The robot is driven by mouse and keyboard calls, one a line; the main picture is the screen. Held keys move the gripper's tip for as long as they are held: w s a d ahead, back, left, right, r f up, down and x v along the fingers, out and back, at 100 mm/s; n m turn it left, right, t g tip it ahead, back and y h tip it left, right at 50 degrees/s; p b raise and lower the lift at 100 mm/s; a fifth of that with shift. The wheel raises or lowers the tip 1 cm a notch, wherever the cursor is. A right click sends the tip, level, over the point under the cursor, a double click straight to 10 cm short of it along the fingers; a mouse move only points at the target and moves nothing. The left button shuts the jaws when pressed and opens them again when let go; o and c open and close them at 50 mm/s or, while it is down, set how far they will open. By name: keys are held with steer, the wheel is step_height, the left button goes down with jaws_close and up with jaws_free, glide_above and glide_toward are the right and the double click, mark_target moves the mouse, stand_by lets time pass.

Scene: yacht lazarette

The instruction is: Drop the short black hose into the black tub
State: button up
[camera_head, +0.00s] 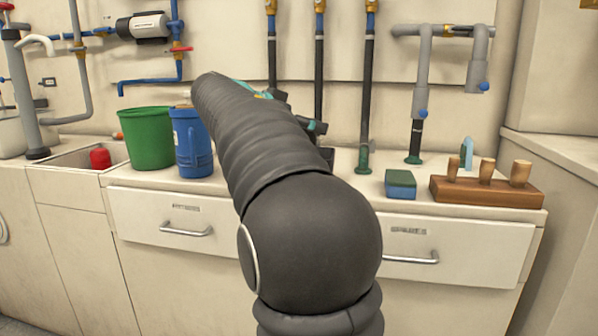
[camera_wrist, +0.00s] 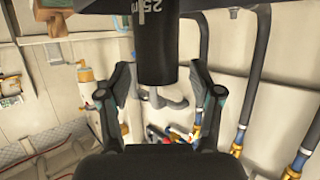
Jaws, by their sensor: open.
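The short black hose (camera_wrist: 156,42) is a black cylinder with white "25" lettering. In the wrist view it enters from the top edge, between the two spread fingers of my gripper (camera_wrist: 162,108), with a gap on each side. My gripper is open. In the head view my gripper (camera_head: 300,112) is partly hidden behind my own arm, above the worktop. A small dark piece just below it may be the hose; I cannot tell. I cannot make out the black tub in either view. A dark band crosses the top of the wrist view, unidentified.
A green bucket (camera_head: 147,138) and blue jug (camera_head: 192,145) stand left of my arm. A sponge (camera_head: 401,184) and a wooden peg block (camera_head: 486,191) are at the right. Black wall hoses (camera_head: 369,90) rise behind. A sink with a red object (camera_head: 100,158) is far left.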

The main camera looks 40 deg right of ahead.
steer(key=s+v, duration=0.1)
steer(key=v, duration=1.1)
steer(key=shift+w, duration=0.4)
steer(key=s+a+f+n+t+y+p, duration=0.3)
steer(key=s+a+f+n+y+p, duration=0.1)
steer(key=s+a+f+n+y, duration=0.3)
steer(key=s+a+f+n+t+y+p, duration=0.3)
steer(key=s+a+f+n+y+p, duration=0.2)
steer(key=s+a+f+n, duration=0.7)
steer(key=s+f+y, duration=0.2)
steer(key=s+f, duration=0.1)
steer(key=f, duration=0.3)
steer(key=shift+s+a+t, duration=0.3)
steer(key=shift+a+t, duration=0.05)
steer(key=shift+t, duration=0.05)
